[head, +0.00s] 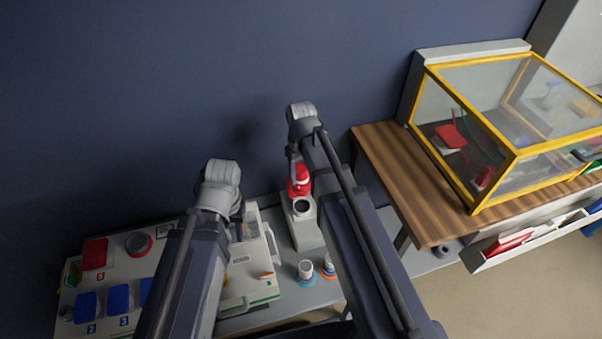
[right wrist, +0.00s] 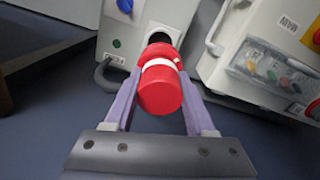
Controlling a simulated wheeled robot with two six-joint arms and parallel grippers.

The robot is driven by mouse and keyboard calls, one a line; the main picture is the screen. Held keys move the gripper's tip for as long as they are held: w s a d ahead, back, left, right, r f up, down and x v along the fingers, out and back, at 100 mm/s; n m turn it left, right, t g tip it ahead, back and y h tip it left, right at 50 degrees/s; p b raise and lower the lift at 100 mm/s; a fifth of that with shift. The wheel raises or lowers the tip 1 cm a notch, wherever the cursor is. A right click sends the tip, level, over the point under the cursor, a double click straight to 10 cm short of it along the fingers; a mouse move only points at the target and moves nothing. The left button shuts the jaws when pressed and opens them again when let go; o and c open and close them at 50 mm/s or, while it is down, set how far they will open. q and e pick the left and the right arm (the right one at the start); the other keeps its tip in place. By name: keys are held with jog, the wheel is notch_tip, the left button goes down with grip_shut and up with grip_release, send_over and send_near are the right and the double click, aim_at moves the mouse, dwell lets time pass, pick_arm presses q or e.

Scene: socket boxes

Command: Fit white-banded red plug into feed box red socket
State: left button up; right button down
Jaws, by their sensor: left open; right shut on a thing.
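A red plug (right wrist: 160,92) with a white band is between the fingers of my right gripper (right wrist: 158,100), which is shut on it. The plug also shows in the head view (head: 299,187), beside the dark round opening of a narrow light grey box (head: 306,234). In the right wrist view, this box (right wrist: 180,12) has a dark opening partly hidden behind the plug's far end. I cannot tell whether plug and opening touch, nor the socket's colour. My left gripper (head: 238,222) is open over the white main box (head: 240,292), partly hidden by its own arm.
The main box (right wrist: 262,45) stands close on the right in the wrist view. Two small banded plugs (head: 305,271) stand on the grey bench. A panel with red and blue covers (head: 95,254) is at left. A yellow-framed clear case (head: 490,150) stands on a wooden table at right.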

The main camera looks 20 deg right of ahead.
pick_arm(q)
jog(key=shift+f+b, duration=3.5)
jog(key=shift+b, duration=0.05)
pick_arm(e)
jog(key=shift+s+d+f+n+t, duration=0.15)
jog(key=shift+f+n, duration=0.2)
jog(key=shift+f, duration=0.8)
jog(key=shift+s+a+f+n+t, duration=0.1)
jog(key=shift+f+n, duration=0.2)
jog(key=shift+f, duration=0.85)
jog(key=shift+s+d+f+n+t, duration=0.15)
jog(key=shift+f+n, duration=0.2)
jog(key=shift+f, duration=0.8)
pick_arm(q)
jog(key=shift+f, duration=0.2)
pick_arm(e)
jog(key=shift+f, duration=0.2)
pick_arm(q)
jog(key=shift+f+b, duration=0.8)
jog(key=shift+b, duration=0.2)
pick_arm(e)
jog(key=shift+f, duration=0.8)
pick_arm(q)
jog(key=shift+f, duration=0.1)
pick_arm(e)
jog(key=shift+f, duration=0.1)
